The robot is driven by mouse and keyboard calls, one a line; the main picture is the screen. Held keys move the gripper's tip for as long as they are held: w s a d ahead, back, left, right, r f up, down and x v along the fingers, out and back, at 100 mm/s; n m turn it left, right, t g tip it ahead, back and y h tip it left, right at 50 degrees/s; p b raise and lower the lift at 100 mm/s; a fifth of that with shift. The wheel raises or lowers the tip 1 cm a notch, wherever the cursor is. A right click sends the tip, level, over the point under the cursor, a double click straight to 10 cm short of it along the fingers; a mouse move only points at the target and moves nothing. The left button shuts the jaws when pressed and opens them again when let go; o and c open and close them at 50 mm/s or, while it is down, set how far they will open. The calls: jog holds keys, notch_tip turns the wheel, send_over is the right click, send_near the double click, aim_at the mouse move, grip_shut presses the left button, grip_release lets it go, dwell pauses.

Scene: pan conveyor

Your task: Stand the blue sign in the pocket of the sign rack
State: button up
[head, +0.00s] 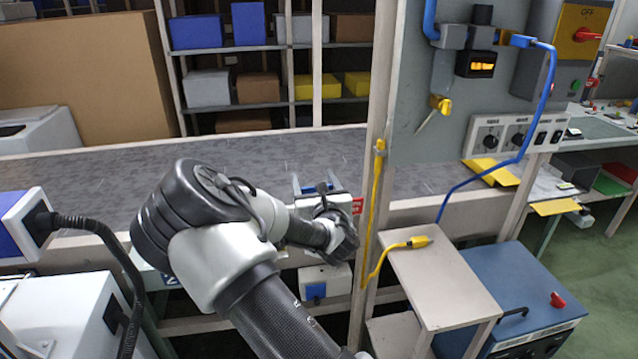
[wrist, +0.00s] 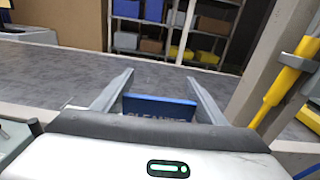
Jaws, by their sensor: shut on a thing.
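The blue sign (wrist: 160,107) is between the two fingers of my gripper (wrist: 161,77) in the wrist view. My gripper is shut on the sign. I cannot make out the sign rack or its pocket in either view; my arm and gripper cover part of that area.
The grey conveyor belt (head: 110,185) runs across behind my arm. A pale post (head: 376,170) with a yellow cable stands just right of my gripper. A beige stand (head: 430,280) and a blue cabinet (head: 530,300) are at the lower right. Shelves with boxes stand behind.

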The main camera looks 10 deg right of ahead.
jog(key=w, duration=0.1)
jog(key=w+r+p, duration=0.1)
jog(key=w, duration=0.3)
jog(key=shift+w+d+r, duration=0.15)
jog(key=shift+w+r, duration=0.05)
jog(key=shift+r, duration=0.05)
jog(key=shift+f, duration=0.1)
notch_tip(320, 180, down, 6)
jog(key=b, duration=0.5)
jog(key=shift+r+b, duration=0.2)
jog(key=shift+b, duration=0.15)
jog(key=shift+b, duration=0.9)
dwell(1.3)
jog(key=shift+f+b, duration=2.2)
jog(key=shift+f, duration=0.2)
jog(key=o, duration=1.5)
jog(key=shift+r, duration=0.1)
